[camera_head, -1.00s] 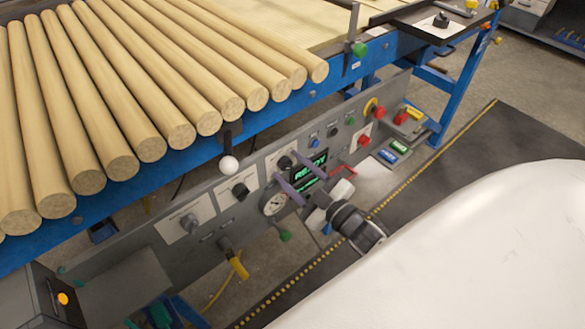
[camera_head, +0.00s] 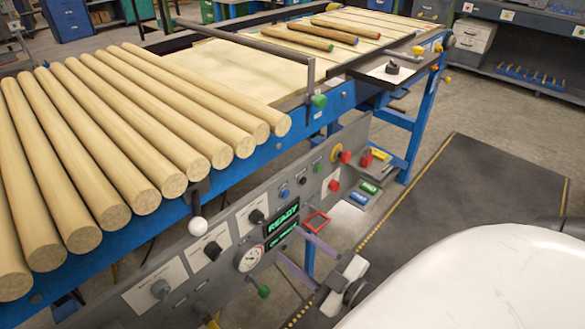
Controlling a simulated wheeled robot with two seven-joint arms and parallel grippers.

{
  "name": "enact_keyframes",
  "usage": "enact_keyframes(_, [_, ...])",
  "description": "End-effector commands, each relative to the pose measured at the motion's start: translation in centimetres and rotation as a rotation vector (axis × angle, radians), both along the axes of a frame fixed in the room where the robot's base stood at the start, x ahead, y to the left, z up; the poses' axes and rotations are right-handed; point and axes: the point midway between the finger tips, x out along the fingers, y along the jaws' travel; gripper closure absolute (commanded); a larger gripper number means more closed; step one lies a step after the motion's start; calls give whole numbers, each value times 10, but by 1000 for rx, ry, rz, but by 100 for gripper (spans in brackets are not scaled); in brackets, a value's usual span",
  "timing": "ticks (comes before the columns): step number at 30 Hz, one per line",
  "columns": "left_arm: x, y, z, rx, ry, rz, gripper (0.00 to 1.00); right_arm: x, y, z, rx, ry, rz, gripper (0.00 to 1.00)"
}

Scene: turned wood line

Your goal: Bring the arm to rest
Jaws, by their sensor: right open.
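My right gripper (camera_head: 290,243) is low in the middle of the head view, in front of the grey control panel (camera_head: 190,270). Its two purple fingers stand apart, with nothing seen between them. The fingertips show near the lower edge of the green READY display (camera_head: 283,220) and to the right of the round gauge (camera_head: 250,259). I cannot tell how far they are from the panel face. The rest of the right arm is mostly hidden behind my white body. My left gripper is not in view.
Several wooden rods (camera_head: 150,130) lie on the blue-framed line above the panel. A dark floor mat (camera_head: 455,200) is clear at the right. Darker rods (camera_head: 325,38) lie farther back.

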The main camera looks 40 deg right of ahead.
Motion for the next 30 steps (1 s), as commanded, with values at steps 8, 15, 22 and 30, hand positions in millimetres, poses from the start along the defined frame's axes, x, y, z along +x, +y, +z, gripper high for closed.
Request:
enact_keyframes(8, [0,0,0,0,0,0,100,0,0,0,0,0,0,54])
enact_keyframes(15, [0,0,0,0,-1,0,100,-1,7,-13,46,59,-12,54])
enact_keyframes(22, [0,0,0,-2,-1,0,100,-31,69,-95,311,460,-72,54])
enact_keyframes(30, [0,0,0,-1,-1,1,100,-91,140,-149,491,833,-86,54])
